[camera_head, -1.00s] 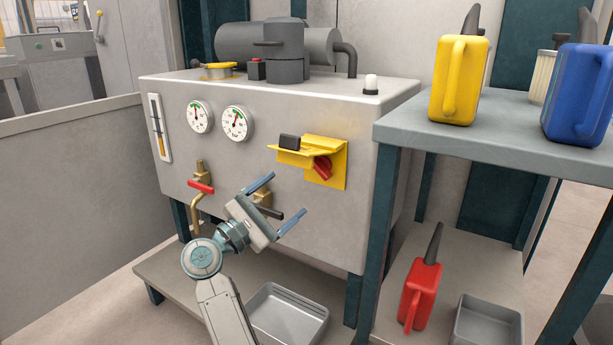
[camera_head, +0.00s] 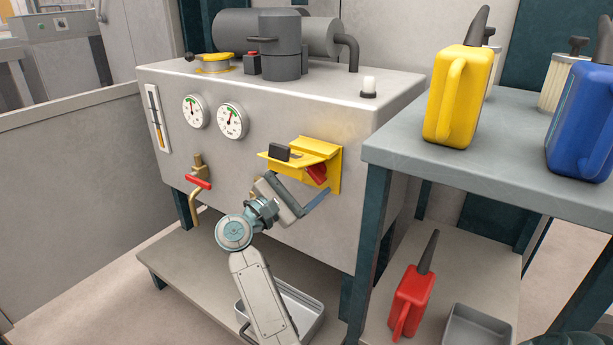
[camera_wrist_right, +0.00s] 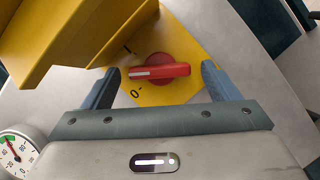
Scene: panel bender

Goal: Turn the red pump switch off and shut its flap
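The red pump switch (camera_head: 317,173) sits on a yellow plate (camera_head: 334,180) on the front of the grey cabinet. Its yellow flap (camera_head: 310,150) is open, sticking out above the switch, with a black block (camera_head: 279,152) on it. In the right wrist view the red switch (camera_wrist_right: 165,73) shows its white line pointing left, between the "I" and "0" marks. My right gripper (camera_head: 298,184) is open just below and in front of the switch. In the wrist view its fingers (camera_wrist_right: 160,78) stand either side of the switch handle, apart from it. My left gripper is out of view.
The yellow flap (camera_wrist_right: 75,35) hangs close beside the right gripper's upper left. A red-handled valve (camera_head: 198,182) and two gauges (camera_head: 232,121) are left of the switch. A table (camera_head: 400,160) with yellow (camera_head: 455,105) and blue cans (camera_head: 585,120) stands close on the right.

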